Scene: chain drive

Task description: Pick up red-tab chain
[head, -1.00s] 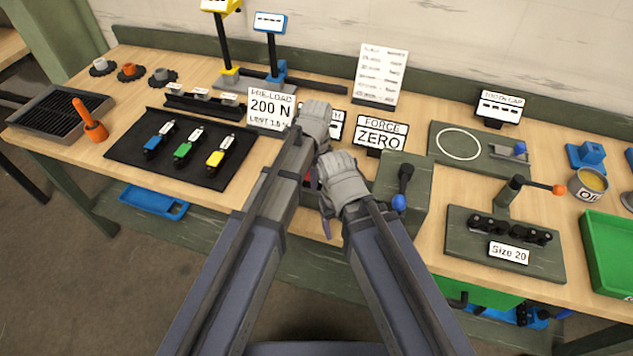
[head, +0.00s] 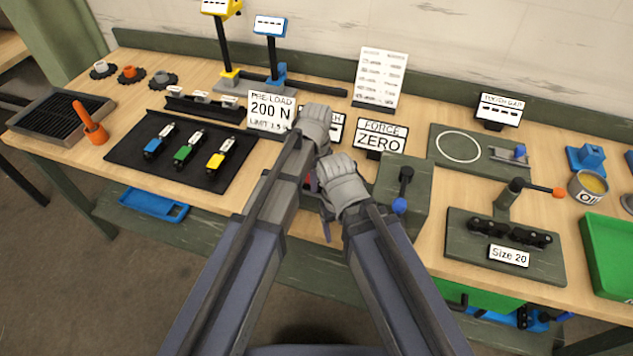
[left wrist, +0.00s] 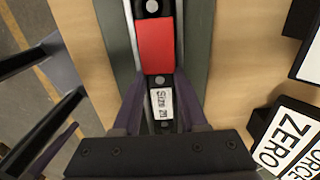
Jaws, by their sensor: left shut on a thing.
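The red-tab chain shows in the left wrist view as a red tab (left wrist: 155,45) on dark links, with a white "Size 20" label (left wrist: 162,104) below it. It lies along a green channel with pale metal rails. My left gripper (left wrist: 160,118) has its purple fingers on both sides of the chain, by the label, and is shut on it. In the head view only a sliver of red (head: 310,181) shows between my arms; my wrists and forearms hide the rest.
A dark mat (head: 150,172) with blue, green and yellow-tabbed pieces lies at left. The "FORCE ZERO" sign (head: 381,137) and a green block with a blue-knobbed lever (head: 402,185) stand close at right. Farther right is a "Size 20" fixture (head: 505,275) and a green tray (head: 610,255).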

